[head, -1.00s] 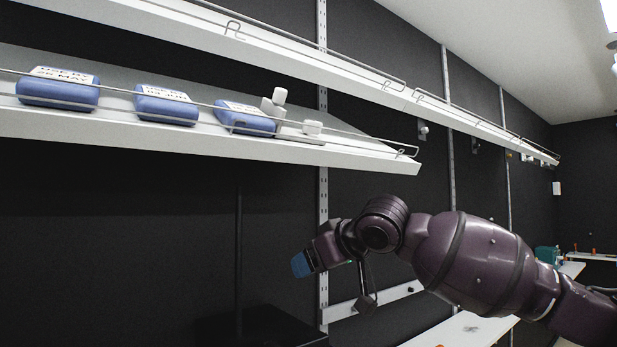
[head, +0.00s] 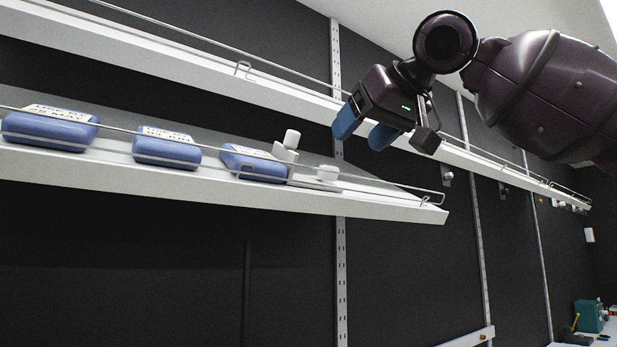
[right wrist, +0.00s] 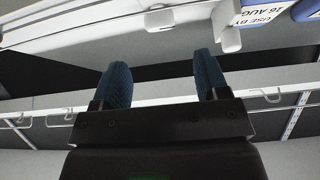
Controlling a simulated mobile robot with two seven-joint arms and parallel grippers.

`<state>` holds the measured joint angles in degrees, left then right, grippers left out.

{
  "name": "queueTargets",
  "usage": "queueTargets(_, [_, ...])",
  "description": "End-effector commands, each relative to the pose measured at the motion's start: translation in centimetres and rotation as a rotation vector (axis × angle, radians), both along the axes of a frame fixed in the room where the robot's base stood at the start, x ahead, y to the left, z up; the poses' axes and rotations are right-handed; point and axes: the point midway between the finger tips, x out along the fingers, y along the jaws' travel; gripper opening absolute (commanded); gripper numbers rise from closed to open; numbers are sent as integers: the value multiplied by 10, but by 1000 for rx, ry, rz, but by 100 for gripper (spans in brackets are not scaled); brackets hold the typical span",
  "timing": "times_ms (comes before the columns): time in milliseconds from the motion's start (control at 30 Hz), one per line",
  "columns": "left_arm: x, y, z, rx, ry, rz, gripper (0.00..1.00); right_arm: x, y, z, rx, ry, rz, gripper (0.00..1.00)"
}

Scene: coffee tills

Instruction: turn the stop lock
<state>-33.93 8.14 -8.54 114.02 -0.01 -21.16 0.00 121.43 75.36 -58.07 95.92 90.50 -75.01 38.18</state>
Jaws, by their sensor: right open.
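A white stop lock sits on the lower shelf at the right end of the blue packs. Its upright part (head: 288,145) leans against the last pack, and a low white knob (head: 327,173) lies to the right on a flat base. In the right wrist view white parts of it show at the top, a block (right wrist: 159,18) and a longer lever-like piece (right wrist: 226,32). My right gripper (head: 363,130) is open and empty, with blue fingertips, up and to the right of the lock and apart from it. Its fingers also show in the right wrist view (right wrist: 162,72). My left gripper is out of view.
Three blue packs with date labels (head: 165,149) stand in a row on the tilted lower shelf (head: 200,188), behind a thin wire rail. An upper shelf (head: 200,65) with its own rail runs above. Below the lower shelf is a clear dark wall.

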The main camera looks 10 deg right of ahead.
Motion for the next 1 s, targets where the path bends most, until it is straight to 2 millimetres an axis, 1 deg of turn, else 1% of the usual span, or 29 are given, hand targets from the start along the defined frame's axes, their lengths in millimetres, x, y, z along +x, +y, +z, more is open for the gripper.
queueTargets(33, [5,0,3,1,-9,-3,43,-2,-1,3,4,-3,-2,68])
queueTargets(100, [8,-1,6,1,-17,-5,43,0,-1,2,4,-2,-2,68])
queueTargets(167, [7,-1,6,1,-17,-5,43,4,1,0,3,-1,-3,68])
queueTargets(267, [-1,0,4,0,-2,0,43,16,6,-5,3,-1,-3,68])
queueTargets(400, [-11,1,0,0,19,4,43,37,13,-14,2,0,-2,68])
queueTargets(600, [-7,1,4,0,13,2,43,65,24,-27,1,-2,-2,68])
queueTargets(700, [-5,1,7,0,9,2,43,76,28,-32,2,-1,-2,68])
queueTargets(833, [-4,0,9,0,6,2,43,86,31,-36,2,-2,-2,68])
queueTargets(1000, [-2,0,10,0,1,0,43,90,33,-39,3,-3,-2,68])
